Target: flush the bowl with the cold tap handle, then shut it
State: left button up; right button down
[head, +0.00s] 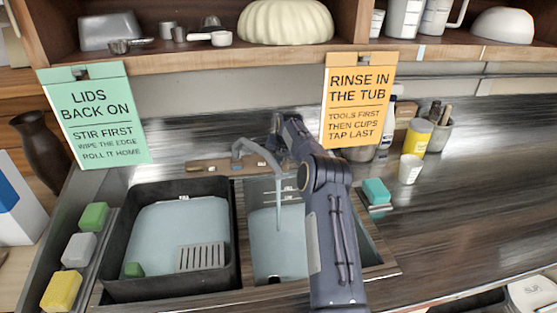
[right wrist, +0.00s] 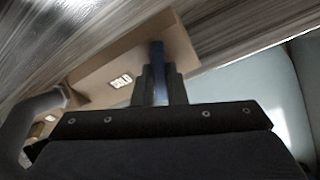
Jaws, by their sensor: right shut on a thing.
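The tap spout (head: 252,148) rises from a wooden tap block (head: 215,165) behind the sink. A thin stream of water (head: 279,205) falls from it into the right-hand bowl (head: 262,262). My right arm reaches over this bowl to the right of the spout and hides part of it. My right gripper (right wrist: 160,85) is shut on the blue cold tap handle (right wrist: 158,58), which stands on the tap block in the right wrist view. In the head view the handle is hidden behind my gripper and arm. My left gripper is not in view.
The left basin (head: 180,230) holds greyish water, a drain grate (head: 201,256) and a green block. Sponges (head: 80,247) line the left edge. A teal sponge (head: 376,190) and white cup (head: 410,168) stand right. Two signs hang from the shelf. The right counter is mostly clear.

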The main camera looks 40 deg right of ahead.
jog(key=m+b, duration=0.1)
jog(key=m, duration=0.2)
jog(key=shift+f+t+b, duration=0.15)
jog(key=shift+t+b, duration=0.15)
jog(key=m+b, duration=0.1)
jog(key=m, duration=0.1)
jog(key=shift+s+d+m+t+y+b, duration=0.1)
jog(key=shift+m+t+y+b, duration=0.2)
jog(key=shift+m+b, duration=0.1)
jog(key=m+t+b, duration=0.1)
jog(key=m+b, duration=0.1)
jog(key=m, duration=0.2)
jog(key=shift+b, duration=0.4)
jog(key=shift+m+b, duration=0.75)
jog(key=shift+m, duration=0.45)
jog(key=c, duration=1.5)
grip_release()
jog(key=shift+s, duration=0.1)
jog(key=shift+o, duration=0.2)
